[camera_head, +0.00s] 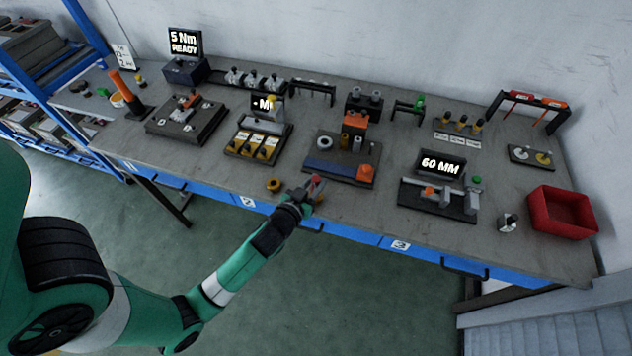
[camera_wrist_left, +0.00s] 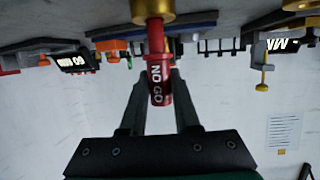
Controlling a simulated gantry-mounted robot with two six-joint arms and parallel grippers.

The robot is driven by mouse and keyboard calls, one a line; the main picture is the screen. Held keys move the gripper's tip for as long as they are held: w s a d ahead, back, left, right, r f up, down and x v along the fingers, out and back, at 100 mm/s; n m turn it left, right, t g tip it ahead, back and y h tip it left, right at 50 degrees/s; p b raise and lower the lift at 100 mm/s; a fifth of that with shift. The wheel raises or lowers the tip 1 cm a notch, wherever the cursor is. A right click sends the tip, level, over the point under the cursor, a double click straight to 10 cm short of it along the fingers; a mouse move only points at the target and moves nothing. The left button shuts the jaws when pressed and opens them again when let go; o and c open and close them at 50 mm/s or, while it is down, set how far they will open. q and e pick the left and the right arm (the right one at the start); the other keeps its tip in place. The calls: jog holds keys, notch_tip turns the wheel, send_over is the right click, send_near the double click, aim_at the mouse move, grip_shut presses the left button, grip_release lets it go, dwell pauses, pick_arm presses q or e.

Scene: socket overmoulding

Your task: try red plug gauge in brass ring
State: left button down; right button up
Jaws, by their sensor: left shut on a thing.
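The red plug gauge (camera_wrist_left: 158,75), marked NO GO, is between the fingers of my left gripper (camera_wrist_left: 158,92), which is shut on it. The wrist picture is upside down. The gauge's thin red end meets a brass ring (camera_wrist_left: 153,10) on the table; I cannot tell whether it is inside the bore or only against it. In the head view my left gripper (camera_head: 311,190) is low at the table's front edge, with a bit of the red gauge (camera_head: 316,180) showing. It mostly hides that ring. A second brass ring (camera_head: 273,185) lies apart, to the left.
A dark fixture with a blue strip (camera_head: 325,168) and an orange block (camera_head: 365,173) stands just behind the gripper. A 60 MM gauge station (camera_head: 440,196) and red bin (camera_head: 562,212) are to the right. A tray with yellow parts (camera_head: 257,147) is behind left.

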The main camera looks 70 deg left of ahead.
dwell(0.3)
pick_arm(q)
jog(key=shift+r+p, duration=0.4)
jog(key=shift+r, duration=0.05)
jog(key=shift+s+d, duration=0.1)
dwell(0.4)
jog(key=shift+f+b, duration=0.5)
dwell(1.2)
jog(key=shift+r, duration=0.15)
dwell(0.5)
jog(key=shift+r+p, duration=0.3)
jog(key=shift+p, duration=0.15)
jog(key=shift+r, duration=0.1)
notch_tip(320, 180, up, 5)
jog(key=p, duration=0.4)
jog(key=shift+p, duration=0.35)
